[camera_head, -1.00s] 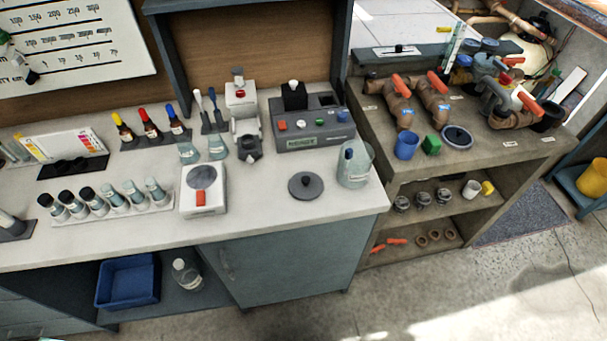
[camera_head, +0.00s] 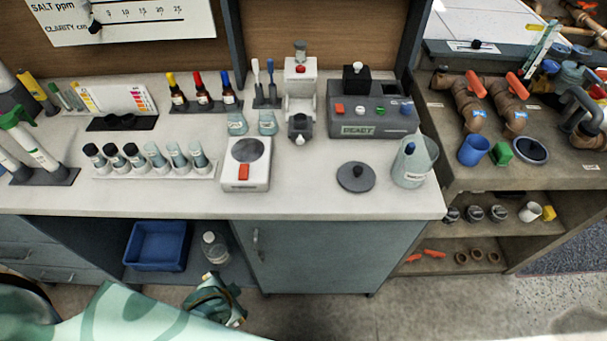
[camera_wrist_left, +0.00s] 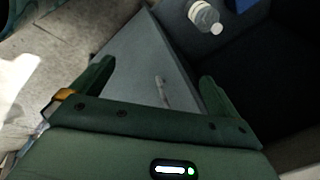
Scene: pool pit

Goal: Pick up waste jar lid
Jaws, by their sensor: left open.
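The waste jar lid (camera_head: 356,178), a dark grey disc with a black knob, lies flat on the white counter near its front edge. The clear waste jar (camera_head: 412,166) stands just right of it, at the counter's corner. My left gripper (camera_head: 222,304) is low in front of the cabinet, below counter height and left of the lid. In the left wrist view its two green fingers (camera_wrist_left: 156,82) are apart with nothing between them; the cabinet door and its handle show beyond. The lid is not in that view. My right gripper is out of view.
Behind the lid stands a grey tester (camera_head: 372,112). Left of the lid is a white stirrer (camera_head: 246,165) with a red switch. A vial rack (camera_head: 150,168) is farther left. The counter around the lid is clear. Below are a blue bin (camera_head: 157,246) and a bottle (camera_head: 214,248).

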